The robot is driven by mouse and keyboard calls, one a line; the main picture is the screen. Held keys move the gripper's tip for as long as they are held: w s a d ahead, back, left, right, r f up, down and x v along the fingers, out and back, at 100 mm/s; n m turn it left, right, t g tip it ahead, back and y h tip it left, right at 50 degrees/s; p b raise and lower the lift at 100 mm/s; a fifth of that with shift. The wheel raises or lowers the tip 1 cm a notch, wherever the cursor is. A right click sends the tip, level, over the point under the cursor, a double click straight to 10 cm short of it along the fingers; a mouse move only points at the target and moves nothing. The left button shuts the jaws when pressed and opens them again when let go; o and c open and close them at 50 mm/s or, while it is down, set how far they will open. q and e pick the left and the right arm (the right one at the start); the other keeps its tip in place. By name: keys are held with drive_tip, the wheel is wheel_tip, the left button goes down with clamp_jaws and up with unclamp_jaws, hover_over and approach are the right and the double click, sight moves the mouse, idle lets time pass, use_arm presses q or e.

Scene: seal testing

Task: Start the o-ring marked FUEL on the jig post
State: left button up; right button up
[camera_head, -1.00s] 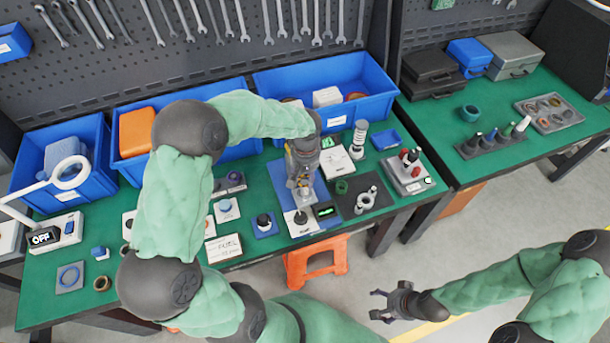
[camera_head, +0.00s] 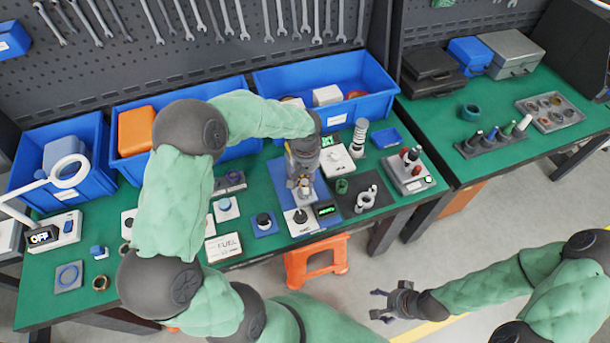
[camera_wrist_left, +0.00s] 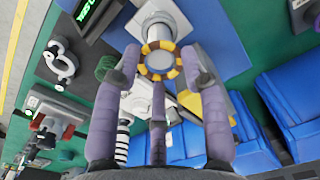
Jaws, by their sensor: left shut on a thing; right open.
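A card (camera_head: 223,247) reading FUEL lies at the table's front edge. My left gripper (camera_head: 303,188) points down over the blue mat. A silver cylindrical part, seemingly the jig post (camera_wrist_left: 162,22), stands right by the ring. I cannot tell whether the ring is around the post or just above it. In the head view the gripper hides most of this. My right gripper (camera_head: 392,303) is open and empty, off the table.
A small green-lit display (camera_head: 325,210) and a black-knobbed block (camera_head: 299,217) stand close in front of the left gripper. A green ring (camera_head: 341,186) and a dark plate (camera_head: 378,201) lie to its right. Blue bins (camera_head: 335,122) line the back.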

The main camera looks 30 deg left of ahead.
use_arm(q)
drive_tip(key=shift+f+b, duration=0.3)
drive_tip(key=shift+f, duration=0.1)
idle(0.3)
drive_tip(key=o, duration=0.9)
drive_tip(key=shift+r, duration=0.1)
drive_tip(key=shift+r+p, duration=2.25)
drive_tip(key=shift+r, duration=1.2)
drive_tip(key=shift+s+f, duration=0.1)
drive_tip(key=shift+f, duration=0.05)
